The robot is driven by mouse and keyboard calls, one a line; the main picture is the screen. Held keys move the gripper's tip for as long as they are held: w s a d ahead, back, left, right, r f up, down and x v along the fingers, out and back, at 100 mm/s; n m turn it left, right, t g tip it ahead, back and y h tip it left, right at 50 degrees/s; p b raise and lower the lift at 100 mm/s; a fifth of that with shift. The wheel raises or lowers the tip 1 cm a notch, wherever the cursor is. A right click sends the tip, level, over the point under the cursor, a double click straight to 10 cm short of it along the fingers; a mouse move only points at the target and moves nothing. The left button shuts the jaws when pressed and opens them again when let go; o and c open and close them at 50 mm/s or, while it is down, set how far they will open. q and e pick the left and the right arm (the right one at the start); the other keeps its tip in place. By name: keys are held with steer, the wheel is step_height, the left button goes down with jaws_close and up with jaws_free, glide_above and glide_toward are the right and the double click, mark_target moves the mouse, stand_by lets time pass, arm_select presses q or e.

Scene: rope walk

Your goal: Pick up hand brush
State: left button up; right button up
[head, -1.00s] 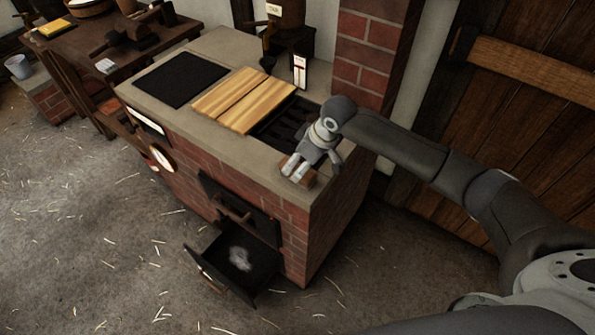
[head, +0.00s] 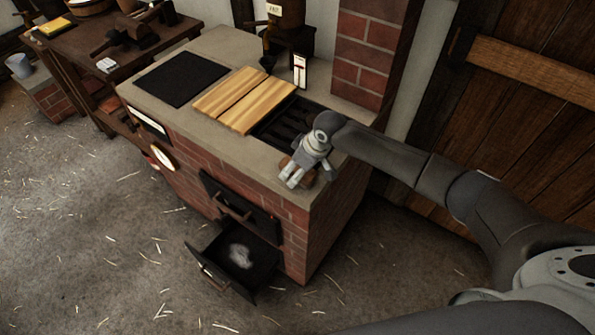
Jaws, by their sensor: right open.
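A small brown wooden object, which looks like the hand brush (head: 309,181), lies on the front right corner of the brick stove's top. It is largely hidden by my right gripper (head: 298,179). That gripper is open and points down over the brush, with its fingers close to it. I cannot tell whether they touch it. My left gripper is not in view.
The brick stove (head: 225,50) carries a dark plate (head: 181,79), wooden boards (head: 243,99), a dark grate (head: 283,122) and a white gauge card (head: 300,70). An open ash drawer (head: 240,268) sticks out below. A workbench (head: 110,48) stands at left. The floor in front is clear apart from straw.

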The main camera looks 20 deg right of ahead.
steer(key=shift+f, duration=0.2)
stand_by(0.3)
steer(key=c, duration=1.2)
steer(key=shift+o, duration=0.2)
steer(key=shift+r, duration=0.2)
steer(key=shift+r, duration=0.25)
step_height(320, 180, up, 3)
steer(key=shift+w+f+b, duration=0.1)
steer(key=shift+f+b, duration=0.05)
steer(key=shift+b, duration=0.8)
steer(key=s+a+r+b, duration=0.2)
steer(key=s+a+r, duration=0.6)
steer(key=a+r, duration=0.2)
steer(key=shift+s+a, duration=0.4)
steer(key=shift+a, duration=0.15)
